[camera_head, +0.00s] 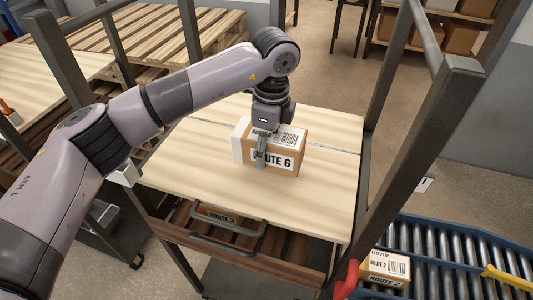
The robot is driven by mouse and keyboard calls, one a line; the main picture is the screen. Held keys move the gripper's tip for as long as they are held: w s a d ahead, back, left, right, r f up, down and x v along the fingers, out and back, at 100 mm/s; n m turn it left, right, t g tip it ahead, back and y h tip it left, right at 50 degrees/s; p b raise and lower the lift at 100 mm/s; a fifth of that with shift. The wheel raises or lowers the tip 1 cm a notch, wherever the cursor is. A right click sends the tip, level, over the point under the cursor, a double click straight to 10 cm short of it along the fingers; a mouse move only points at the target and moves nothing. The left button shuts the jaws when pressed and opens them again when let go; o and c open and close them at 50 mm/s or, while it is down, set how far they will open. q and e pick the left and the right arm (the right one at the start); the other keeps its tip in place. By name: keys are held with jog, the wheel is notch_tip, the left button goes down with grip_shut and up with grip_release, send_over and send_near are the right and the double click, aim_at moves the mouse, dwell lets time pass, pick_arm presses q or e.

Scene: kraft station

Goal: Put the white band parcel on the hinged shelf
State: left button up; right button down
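The parcel (287,161) is a brown box marked ROUTE 6, with a white band (237,143) around its left end. It appears to rest upright on the pale wooden surface (315,190), which looks like the hinged shelf; a thin seam crosses this surface behind the parcel. My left gripper (261,150) points down over the parcel. One finger lies in front of the labelled face, and the other is hidden behind the box. I cannot tell whether the fingers press on it. My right gripper is not in view.
Below the surface, a partly open dark wooden drawer (290,250) holds a ROUTE 3 parcel (217,214). Dark posts (410,150) flank the surface. At lower right, another parcel (386,266) is on a roller conveyor (450,262), near a red part (347,279). The shelf's front is clear.

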aim_at(267, 161)
pick_arm(q)
jog(key=shift+s+f, duration=0.1)
jog(key=shift+f, duration=0.1)
jog(key=shift+f+p, duration=0.35)
jog(key=shift+f, duration=0.05)
notch_tip(267, 161, down, 3)
jog(key=shift+r+p, duration=0.2)
jog(key=shift+p, duration=0.35)
jog(key=shift+f, duration=0.35)
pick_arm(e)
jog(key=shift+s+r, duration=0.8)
pick_arm(q)
jog(key=o, duration=1)
jog(key=shift+f, duration=0.15)
jog(key=o, duration=0.5)
jog(key=shift+c, duration=0.2)
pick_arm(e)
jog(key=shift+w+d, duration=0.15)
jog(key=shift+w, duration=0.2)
